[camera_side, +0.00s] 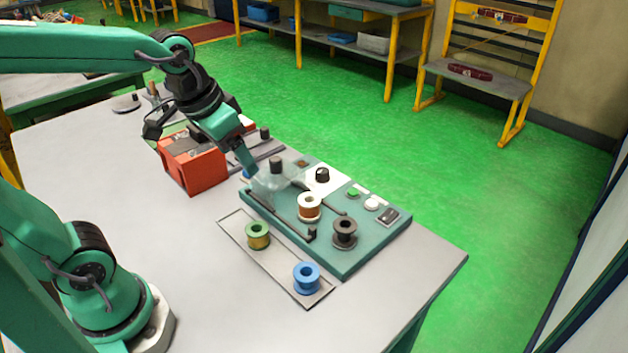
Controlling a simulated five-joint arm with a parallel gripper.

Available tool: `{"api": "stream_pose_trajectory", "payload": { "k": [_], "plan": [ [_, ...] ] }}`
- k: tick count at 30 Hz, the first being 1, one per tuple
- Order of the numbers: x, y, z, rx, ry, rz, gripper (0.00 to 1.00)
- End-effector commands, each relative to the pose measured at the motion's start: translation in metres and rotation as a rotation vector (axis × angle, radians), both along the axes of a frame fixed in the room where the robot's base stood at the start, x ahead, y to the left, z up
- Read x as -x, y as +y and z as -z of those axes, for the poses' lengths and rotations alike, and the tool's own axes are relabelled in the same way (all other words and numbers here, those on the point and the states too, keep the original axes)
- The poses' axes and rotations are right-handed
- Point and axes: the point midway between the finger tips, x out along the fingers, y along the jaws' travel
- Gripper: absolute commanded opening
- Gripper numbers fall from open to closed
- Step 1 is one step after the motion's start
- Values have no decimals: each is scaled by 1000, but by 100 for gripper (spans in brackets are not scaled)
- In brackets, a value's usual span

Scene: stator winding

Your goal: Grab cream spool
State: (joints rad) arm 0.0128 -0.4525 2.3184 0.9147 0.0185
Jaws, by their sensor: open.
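The cream spool (309,207) stands upright on the teal panel (364,248), with copper-coloured wire around its middle. My gripper (272,185) is to the upper left of the cream spool in the picture, over the left part of the panel. Its jaws look pale and partly see-through, and they are apart from the spool. The gripper is open and holds nothing that I can see.
A black spool (344,232) stands close to the right of the cream one. A green spool (258,235) and a blue spool (307,277) stand on a flat strip in front. Dark rods and knobs rise from the panel. An orange box (192,165) stands left.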

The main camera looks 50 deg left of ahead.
Motion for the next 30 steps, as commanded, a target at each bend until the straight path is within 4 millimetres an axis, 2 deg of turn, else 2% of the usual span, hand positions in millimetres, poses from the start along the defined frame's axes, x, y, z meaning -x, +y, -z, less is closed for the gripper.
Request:
{"api": "stream_pose_trajectory", "payload": {
  "k": [14,24,30],
  "plan": [
    [-76,-7,33,-10,159,40,72],
    [-126,-13,77,-16,269,66,72],
    [-149,-16,107,-20,327,81,72]
  ]
}}
